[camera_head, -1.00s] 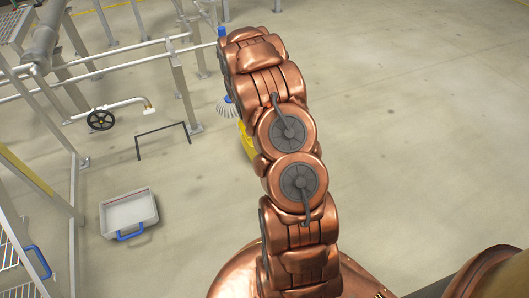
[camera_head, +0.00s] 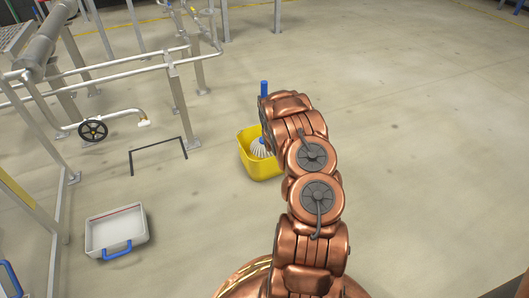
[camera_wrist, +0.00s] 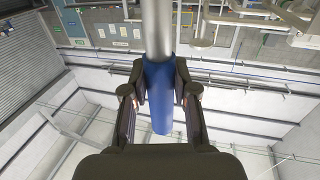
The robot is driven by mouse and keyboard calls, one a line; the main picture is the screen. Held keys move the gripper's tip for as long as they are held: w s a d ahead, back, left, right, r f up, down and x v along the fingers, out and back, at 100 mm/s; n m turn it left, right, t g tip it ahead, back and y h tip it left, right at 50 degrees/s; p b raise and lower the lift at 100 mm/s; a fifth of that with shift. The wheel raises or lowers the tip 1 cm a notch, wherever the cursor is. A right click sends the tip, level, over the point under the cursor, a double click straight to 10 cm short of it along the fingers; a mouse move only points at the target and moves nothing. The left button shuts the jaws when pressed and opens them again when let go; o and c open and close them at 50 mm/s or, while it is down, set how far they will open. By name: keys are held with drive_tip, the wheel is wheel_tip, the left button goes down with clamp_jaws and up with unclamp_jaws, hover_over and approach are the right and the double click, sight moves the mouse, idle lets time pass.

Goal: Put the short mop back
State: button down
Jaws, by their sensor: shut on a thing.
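The short mop has a blue grip end (camera_head: 264,88) that shows above my arm in the head view. Its pale strand head (camera_head: 261,148) appears within the outline of the yellow bucket (camera_head: 259,167). I cannot tell whether the head rests in the bucket or hangs just above its floor. My arm hides most of the shaft and my gripper in that view. In the wrist view my gripper (camera_wrist: 160,82) is shut on the blue grip (camera_wrist: 159,100), with the grey shaft (camera_wrist: 156,25) running on from it.
A grey tray with a blue handle (camera_head: 116,235) lies on the floor at left. A black floor frame (camera_head: 158,147), a valve handwheel (camera_head: 93,130) and pipework with posts (camera_head: 180,100) stand left of the bucket. The floor at right (camera_head: 430,150) is clear.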

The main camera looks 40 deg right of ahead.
wheel_tip(320, 180, down, 9)
drive_tip(key=b, duration=0.4)
drive_tip(key=shift+f, duration=0.3)
drive_tip(key=c, duration=0.9)
unclamp_jaws()
drive_tip(key=shift+f, duration=0.15)
